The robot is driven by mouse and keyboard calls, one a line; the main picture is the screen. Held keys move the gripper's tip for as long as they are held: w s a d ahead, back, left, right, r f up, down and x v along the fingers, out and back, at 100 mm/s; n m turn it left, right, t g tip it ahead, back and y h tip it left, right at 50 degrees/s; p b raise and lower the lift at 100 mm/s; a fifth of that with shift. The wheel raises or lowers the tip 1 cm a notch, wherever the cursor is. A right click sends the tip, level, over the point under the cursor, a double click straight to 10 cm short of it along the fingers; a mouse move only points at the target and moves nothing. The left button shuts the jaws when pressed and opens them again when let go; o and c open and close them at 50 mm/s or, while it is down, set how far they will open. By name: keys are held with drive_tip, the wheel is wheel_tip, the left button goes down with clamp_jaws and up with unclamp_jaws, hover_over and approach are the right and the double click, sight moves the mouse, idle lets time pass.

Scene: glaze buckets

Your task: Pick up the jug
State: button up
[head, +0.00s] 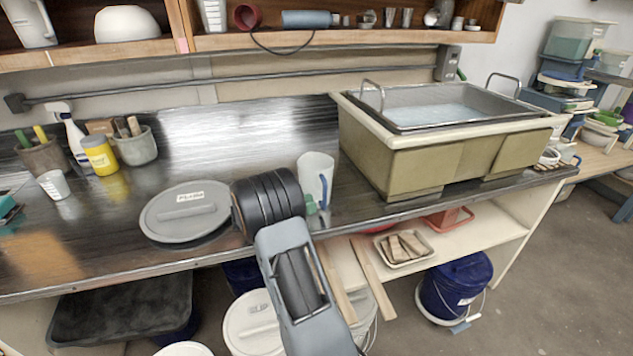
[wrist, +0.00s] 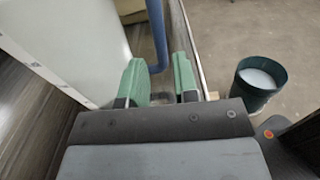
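The jug (head: 316,174) is white with a blue handle and stands upright on the metal counter, just beyond my arm. In the wrist view the jug's white wall (wrist: 75,40) fills the upper left, and its blue handle (wrist: 157,35) shows between my fingers. My gripper (wrist: 160,80) has green fingertips, which are apart, with the handle between them. A gap shows on the handle's right; contact on the left cannot be told. In the head view my gripper (head: 317,203) is at the jug's lower near side, partly hidden by my arm.
A grey round lid (head: 185,211) lies left of my arm. A large beige sink tub (head: 440,165) stands to the jug's right. The counter's front edge is close to my gripper. A wooden shelf (head: 340,40) hangs above. A dark bucket (wrist: 256,82) shows on the floor.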

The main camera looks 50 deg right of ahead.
sight(324, 207)
drive_tip(key=shift+p+x, duration=0.3)
drive_tip(key=shift+x, duration=2.3)
clamp_jaws()
